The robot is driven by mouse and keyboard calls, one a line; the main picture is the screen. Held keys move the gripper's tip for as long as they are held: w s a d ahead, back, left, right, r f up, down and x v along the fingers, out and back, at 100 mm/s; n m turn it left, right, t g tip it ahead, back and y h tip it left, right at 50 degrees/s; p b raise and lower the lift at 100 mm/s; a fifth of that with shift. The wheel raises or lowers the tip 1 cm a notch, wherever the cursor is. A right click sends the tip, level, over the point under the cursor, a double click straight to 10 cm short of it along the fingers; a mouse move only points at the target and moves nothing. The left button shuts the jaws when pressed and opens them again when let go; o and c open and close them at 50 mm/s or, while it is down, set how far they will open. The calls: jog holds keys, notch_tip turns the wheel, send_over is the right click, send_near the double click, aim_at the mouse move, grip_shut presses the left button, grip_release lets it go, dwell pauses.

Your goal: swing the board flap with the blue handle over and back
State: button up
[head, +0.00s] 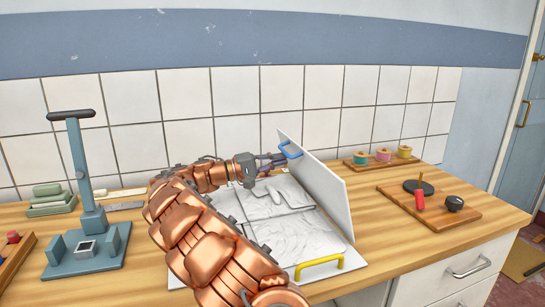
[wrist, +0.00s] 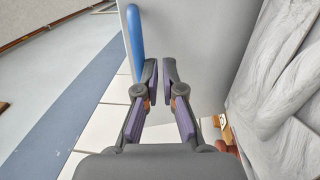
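The board flap (head: 318,185) stands nearly upright on the right side of the board bed (head: 290,232). Its blue handle (head: 292,150) is near the flap's top edge, on the side facing my arm. In the wrist view the flap (wrist: 195,45) is a grey panel beyond the fingers, with the blue handle (wrist: 136,42) along its left edge. My gripper (head: 280,160) is close to the blue handle. In the wrist view its fingertips (wrist: 160,70) have a narrow gap between them and nothing in it. The handle lies left of both fingers; I cannot tell whether they touch.
A yellow handle (head: 319,267) is at the bed's front edge, and pale wrinkled cloth covers the bed. A blue-grey press stand (head: 85,225) is at left. Thread spools (head: 383,155) and a board of small tools (head: 428,205) are at right. My arm hides the bed's left part.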

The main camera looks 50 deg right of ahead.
jog(key=o, duration=0.5)
jog(key=shift+w+a+r, duration=0.2)
jog(key=shift+a+r, duration=0.1)
jog(key=shift+w+a, duration=0.1)
jog(key=v, duration=1.1)
jog(key=shift+w+a+f, duration=0.1)
jog(key=shift+a+f, duration=0.05)
jog(key=shift+a, duration=0.25)
